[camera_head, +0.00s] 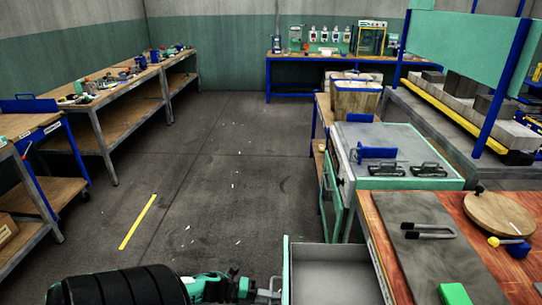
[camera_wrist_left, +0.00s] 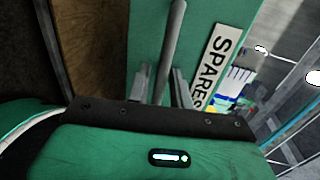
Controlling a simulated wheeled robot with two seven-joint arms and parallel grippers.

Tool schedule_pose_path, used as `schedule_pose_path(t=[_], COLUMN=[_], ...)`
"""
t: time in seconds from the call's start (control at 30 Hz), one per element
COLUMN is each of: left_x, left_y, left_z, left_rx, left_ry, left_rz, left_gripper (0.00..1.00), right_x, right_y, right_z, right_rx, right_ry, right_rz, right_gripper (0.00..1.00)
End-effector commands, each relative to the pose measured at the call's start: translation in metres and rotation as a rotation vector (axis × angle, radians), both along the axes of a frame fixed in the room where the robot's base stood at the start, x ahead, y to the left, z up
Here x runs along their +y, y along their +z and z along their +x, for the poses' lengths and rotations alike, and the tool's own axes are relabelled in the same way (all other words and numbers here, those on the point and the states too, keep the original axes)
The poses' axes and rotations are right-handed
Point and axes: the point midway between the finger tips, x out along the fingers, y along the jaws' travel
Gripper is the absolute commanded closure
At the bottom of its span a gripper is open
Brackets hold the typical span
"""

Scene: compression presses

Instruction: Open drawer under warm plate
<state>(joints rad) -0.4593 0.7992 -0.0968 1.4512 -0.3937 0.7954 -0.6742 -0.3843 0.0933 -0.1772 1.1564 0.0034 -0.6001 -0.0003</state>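A drawer (camera_head: 335,272) with a grey interior stands pulled out under the wooden worktop at the bottom of the head view. Its green front (camera_head: 287,272) faces left. In the left wrist view the green front (camera_wrist_left: 150,30) carries a white "SPARES" label (camera_wrist_left: 217,62) and a grey bar handle (camera_wrist_left: 172,45). My left gripper (camera_head: 270,292) is at this front. Its fingers (camera_wrist_left: 163,86) stand on either side of the bar, apparently with gaps, so it looks open around the handle. A dark flat plate with a handle (camera_head: 430,260) lies on the worktop. My right gripper is not in view.
The wooden worktop (camera_head: 380,240) also bears a round wooden board (camera_head: 498,214) and a green block (camera_head: 454,294). A grey-and-green press unit (camera_head: 385,150) stands behind it. The floor (camera_head: 230,190) to the left is clear, with workbenches (camera_head: 120,85) beyond.

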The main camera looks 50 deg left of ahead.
Motion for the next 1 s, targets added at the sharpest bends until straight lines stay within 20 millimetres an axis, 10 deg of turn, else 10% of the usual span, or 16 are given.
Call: schedule_pose_path(t=[0.47, 1.0], left_x=[0.008, 0.073], left_y=[0.001, 0.021], left_z=[-0.01, -0.082], left_rx=[0.003, 0.003], left_ry=[0.0, 0.001], left_rz=[0.0, 0.001], left_gripper=[0.75, 0.75], right_x=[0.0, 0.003], right_y=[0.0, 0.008], right_z=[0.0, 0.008], right_rx=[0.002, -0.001], right_ry=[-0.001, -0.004], right_rz=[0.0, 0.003], right_gripper=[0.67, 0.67])
